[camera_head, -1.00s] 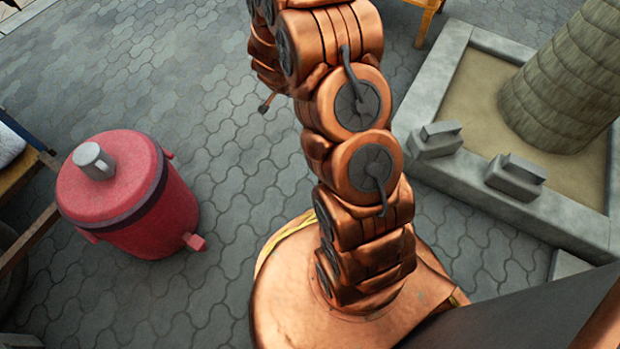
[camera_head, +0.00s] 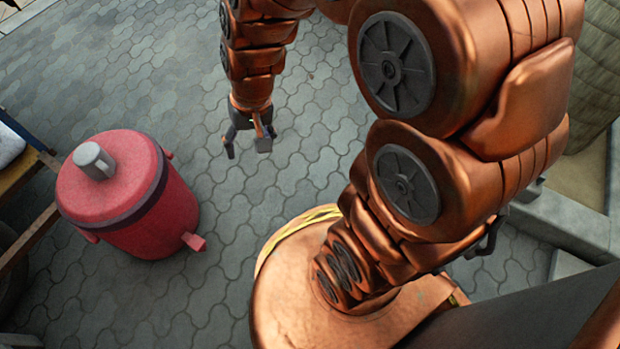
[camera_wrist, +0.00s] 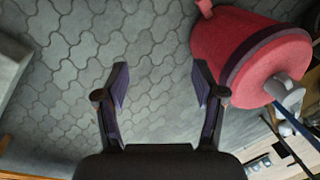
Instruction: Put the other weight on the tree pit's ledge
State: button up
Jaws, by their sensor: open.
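My gripper (camera_head: 247,146) hangs open and empty over the paving, to the right of the red drum. In the wrist view its two fingers (camera_wrist: 161,85) are spread with only paving between them. The tree pit's pale stone ledge (camera_head: 575,220) shows at the right of the head view, mostly hidden behind my arm. The two grey block-shaped weights seen there earlier are covered by my arm, except perhaps a sliver at its edge. No weight is clearly visible now.
A red drum (camera_head: 150,215) with a dark band stands at the left, a grey mug-like piece (camera_head: 94,161) on its lid. The drum is at the upper right in the wrist view (camera_wrist: 230,45). A wooden bench (camera_head: 25,190) is at the far left. Open paving lies between.

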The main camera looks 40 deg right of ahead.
jog(key=s+d+r+n+g+h, duration=0.1)
jog(key=s+r, duration=0.1)
jog(key=s, duration=0.6)
jog(key=s+d+r+n+g+h, duration=0.1)
jog(key=s+d+r+g, duration=0.1)
jog(key=s, duration=0.6)
jog(key=shift+d+r+n, duration=0.15)
jog(key=shift+d+n, duration=0.15)
jog(key=shift+n, duration=0.1)
jog(key=shift+s+r, duration=0.1)
